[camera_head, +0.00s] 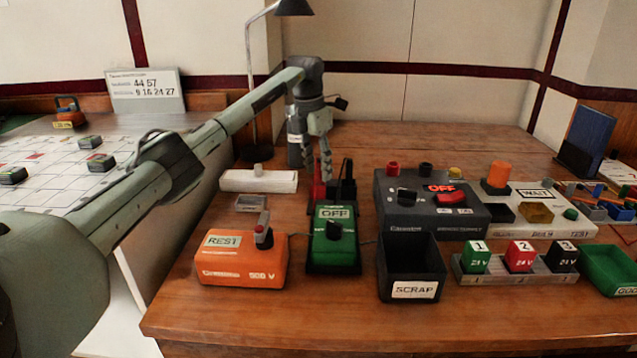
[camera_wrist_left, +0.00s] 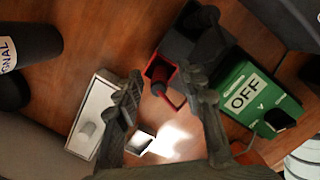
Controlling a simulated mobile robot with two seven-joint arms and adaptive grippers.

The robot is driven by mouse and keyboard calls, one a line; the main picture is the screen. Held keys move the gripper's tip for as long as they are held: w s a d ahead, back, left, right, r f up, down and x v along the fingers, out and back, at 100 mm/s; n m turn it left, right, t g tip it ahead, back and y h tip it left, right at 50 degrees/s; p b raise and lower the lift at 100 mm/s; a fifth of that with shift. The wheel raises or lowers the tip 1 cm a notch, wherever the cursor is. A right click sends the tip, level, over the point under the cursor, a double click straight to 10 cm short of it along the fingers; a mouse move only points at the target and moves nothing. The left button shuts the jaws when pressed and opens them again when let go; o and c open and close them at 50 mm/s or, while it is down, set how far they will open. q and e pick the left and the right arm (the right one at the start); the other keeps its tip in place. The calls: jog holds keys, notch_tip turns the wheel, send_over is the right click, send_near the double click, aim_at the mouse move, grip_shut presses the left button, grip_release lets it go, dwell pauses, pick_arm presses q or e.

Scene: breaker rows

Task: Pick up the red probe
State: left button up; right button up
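The red probe (camera_wrist_left: 158,88) stands in a red square holder in the left wrist view, with a thin red lead trailing from it. In the head view a little red (camera_head: 318,192) shows behind the green OFF meter (camera_head: 335,240), mostly hidden by my gripper. My left gripper (camera_head: 318,170) points down just above the holder. Its fingers are apart in the left wrist view (camera_wrist_left: 168,85), with the probe showing between them; contact cannot be seen. A black holder (camera_head: 342,188) stands right beside the red one. My right gripper is not in view.
The orange REST box (camera_head: 240,268), black SCRAP bin (camera_head: 411,270) and dark switch box (camera_head: 430,200) stand close by. A white block (camera_head: 258,182) lies left of the holders. A lamp stands behind my wrist.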

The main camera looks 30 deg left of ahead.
pick_arm(q)
jog(key=shift+f, duration=0.45)
grip_shut()
jog(key=shift+r, duration=0.1)
